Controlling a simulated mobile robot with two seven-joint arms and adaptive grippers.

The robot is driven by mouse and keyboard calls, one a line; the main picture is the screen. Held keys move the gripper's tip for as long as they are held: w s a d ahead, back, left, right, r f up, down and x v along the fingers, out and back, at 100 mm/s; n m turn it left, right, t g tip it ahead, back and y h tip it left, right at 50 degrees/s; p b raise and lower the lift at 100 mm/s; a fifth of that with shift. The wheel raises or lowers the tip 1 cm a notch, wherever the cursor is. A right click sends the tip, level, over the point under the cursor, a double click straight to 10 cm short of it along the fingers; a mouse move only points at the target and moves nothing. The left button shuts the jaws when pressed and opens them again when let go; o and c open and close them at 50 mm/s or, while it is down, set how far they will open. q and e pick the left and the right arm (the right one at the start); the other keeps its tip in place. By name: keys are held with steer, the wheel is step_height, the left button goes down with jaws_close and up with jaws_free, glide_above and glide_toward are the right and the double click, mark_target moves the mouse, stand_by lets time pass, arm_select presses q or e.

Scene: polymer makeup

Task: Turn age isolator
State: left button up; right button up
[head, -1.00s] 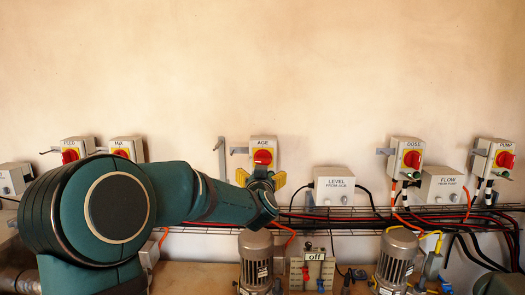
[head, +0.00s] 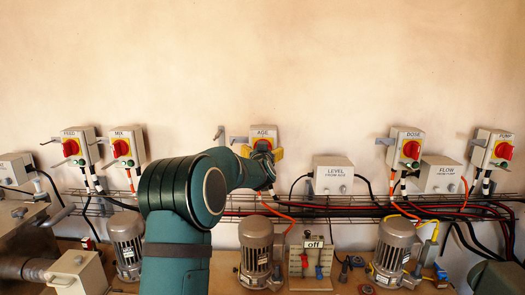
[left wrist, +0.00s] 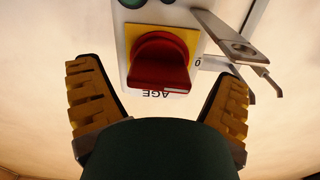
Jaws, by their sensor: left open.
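The AGE isolator is a grey box (head: 264,131) on the wall with a red rotary knob (head: 262,145) on a yellow plate. In the left wrist view the red knob (left wrist: 160,62) shows upside down, above the AGE label, with a 0 mark beside the plate. My left gripper (head: 263,153) is in front of the isolator and partly hides it in the head view. In the left wrist view its two yellow-padded fingers (left wrist: 160,90) stand wide apart, one to each side of the knob. No contact with the knob shows. My right gripper is not in view.
A metal bracket (left wrist: 232,45) sticks out beside the AGE box, close to one finger. FEED (head: 77,146), MIX (head: 126,146), DOSE (head: 405,148) and PUMP (head: 493,150) isolators line the wall. A LEVEL box (head: 333,175) is to the right. Cables and motors (head: 256,255) lie below.

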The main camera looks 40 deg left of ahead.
arm_select(q)
steer(key=shift+w+a, duration=0.1)
steer(key=c, duration=1.2)
steer(key=shift+n+b, duration=0.4)
steer(key=shift+b, duration=0.05)
steer(key=o, duration=1.2)
